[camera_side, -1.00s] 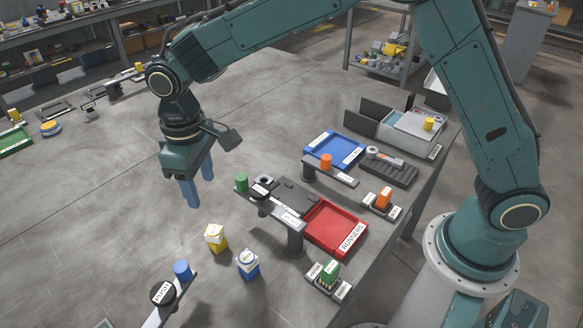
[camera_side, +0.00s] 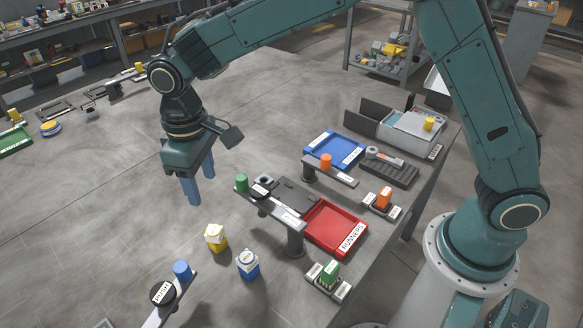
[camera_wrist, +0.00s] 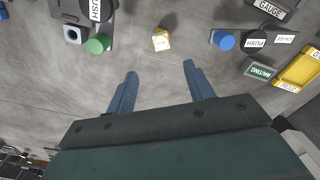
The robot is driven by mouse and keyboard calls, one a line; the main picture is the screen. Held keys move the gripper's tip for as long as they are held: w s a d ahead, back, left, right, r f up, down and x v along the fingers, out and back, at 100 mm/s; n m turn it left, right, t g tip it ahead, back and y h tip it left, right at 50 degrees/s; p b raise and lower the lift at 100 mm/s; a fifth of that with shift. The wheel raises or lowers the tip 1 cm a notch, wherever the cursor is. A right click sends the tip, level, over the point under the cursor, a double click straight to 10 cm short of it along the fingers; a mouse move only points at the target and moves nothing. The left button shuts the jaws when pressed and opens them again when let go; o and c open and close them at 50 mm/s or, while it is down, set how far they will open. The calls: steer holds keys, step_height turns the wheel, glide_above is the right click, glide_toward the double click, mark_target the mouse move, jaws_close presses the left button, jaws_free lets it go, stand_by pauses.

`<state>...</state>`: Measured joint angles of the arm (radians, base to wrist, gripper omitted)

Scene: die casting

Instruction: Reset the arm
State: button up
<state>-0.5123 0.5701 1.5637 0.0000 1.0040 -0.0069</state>
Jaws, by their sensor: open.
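My gripper (camera_side: 199,188) hangs above the grey table (camera_side: 110,195), with its blue fingers pointing down. In the wrist view my gripper (camera_wrist: 162,84) has its two fingers spread apart with nothing between them. A yellow block with a white top (camera_side: 216,238) stands on the table below and to the right of my fingers in the side view. It also shows in the wrist view (camera_wrist: 161,40), beyond the fingertips. My arm reaches in from the right, bent at the elbow.
A red tray (camera_side: 322,243) labelled RUNNERS, a blue tray (camera_side: 350,157), a green cylinder (camera_side: 241,182) on a raised bar, and a blue-and-white block (camera_side: 248,265) stand to the right. A post with a blue cylinder (camera_side: 182,270) is at the front. The table's left middle is clear.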

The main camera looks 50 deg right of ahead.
steer(key=s+d+r+m+t, duration=0.25)
steer(key=s+d+r, duration=0.65)
steer(key=d+r, duration=0.5)
steer(key=s+d+m+t, duration=0.1)
steer(key=s+d, duration=0.4)
steer(key=s, duration=0.3)
steer(key=s+d+m+t, duration=0.2)
steer(key=s+d, duration=0.3)
steer(key=s, duration=0.4)
steer(key=shift+d+f, duration=0.3)
steer(key=shift+d, duration=0.05)
steer(key=shift+m, duration=0.25)
